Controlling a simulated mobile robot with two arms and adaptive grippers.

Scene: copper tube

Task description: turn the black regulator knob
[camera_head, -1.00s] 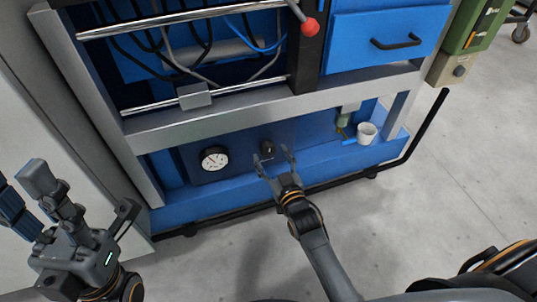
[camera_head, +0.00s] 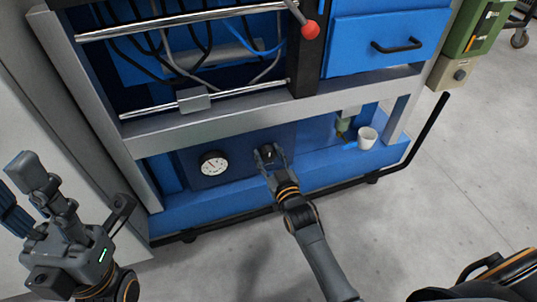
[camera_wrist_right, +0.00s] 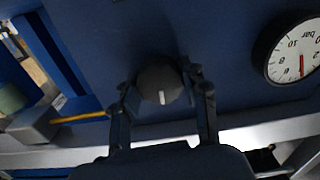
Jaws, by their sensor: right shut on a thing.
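The black regulator knob (camera_head: 267,153) sits on the blue lower panel, to the right of the white pressure gauge (camera_head: 213,163). In the right wrist view the knob (camera_wrist_right: 159,84) is round and dark with a white mark near its lower edge. My right gripper (camera_head: 268,155) is at the knob, with one finger on each side; in the wrist view its fingers (camera_wrist_right: 163,92) close on the knob's sides. The gauge (camera_wrist_right: 294,48) shows a red needle and "bar" there. My left gripper (camera_head: 78,210) is at the lower left, away from the panel; its finger opening is unclear.
A white cup (camera_head: 367,138) stands on the blue ledge right of the knob, near a green part (camera_head: 343,124). A grey frame beam (camera_head: 230,118) runs above the panel. A black rail (camera_head: 330,188) runs below it. Grey floor lies in front.

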